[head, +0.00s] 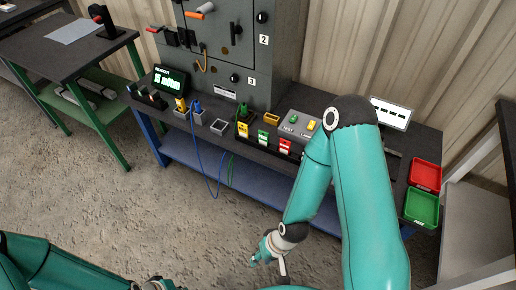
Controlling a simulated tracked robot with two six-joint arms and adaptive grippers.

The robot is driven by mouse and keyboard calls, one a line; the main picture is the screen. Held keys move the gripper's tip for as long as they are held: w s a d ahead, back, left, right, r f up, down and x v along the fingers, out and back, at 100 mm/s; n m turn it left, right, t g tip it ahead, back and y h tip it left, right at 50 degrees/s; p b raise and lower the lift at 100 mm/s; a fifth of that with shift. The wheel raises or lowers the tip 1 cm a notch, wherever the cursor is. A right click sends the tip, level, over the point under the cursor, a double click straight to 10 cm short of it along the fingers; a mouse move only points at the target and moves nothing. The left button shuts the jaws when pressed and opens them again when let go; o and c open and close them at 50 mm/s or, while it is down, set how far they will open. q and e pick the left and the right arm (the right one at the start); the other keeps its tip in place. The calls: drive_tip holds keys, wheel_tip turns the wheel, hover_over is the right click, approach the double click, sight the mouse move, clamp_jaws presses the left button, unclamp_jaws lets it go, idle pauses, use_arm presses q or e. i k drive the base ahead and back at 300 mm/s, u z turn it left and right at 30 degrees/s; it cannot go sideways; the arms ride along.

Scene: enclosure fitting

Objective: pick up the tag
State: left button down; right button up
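Several small tag-like pieces stand in a row of holders on the dark bench: a yellow one (243,129), a green one (263,137) and a red one (285,146). I cannot tell for sure which is the tag. My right gripper (270,260) hangs in front of the bench, low over the concrete floor and well apart from these pieces. Its fingers look spread and empty. My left gripper (156,285) is at the bottom edge, mostly cut off, so its fingers cannot be judged.
A grey cabinet (225,60) with handles and switches stands behind the bench. A control box (298,126), a green-lit display (171,80) and blue cables are on the bench. Red (425,175) and green (421,208) trays sit at right. My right arm hides part of the bench.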

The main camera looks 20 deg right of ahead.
sight(263, 137)
drive_tip(key=z, duration=0.15)
drive_tip(key=i, duration=0.9)
drive_tip(key=u, duration=0.1)
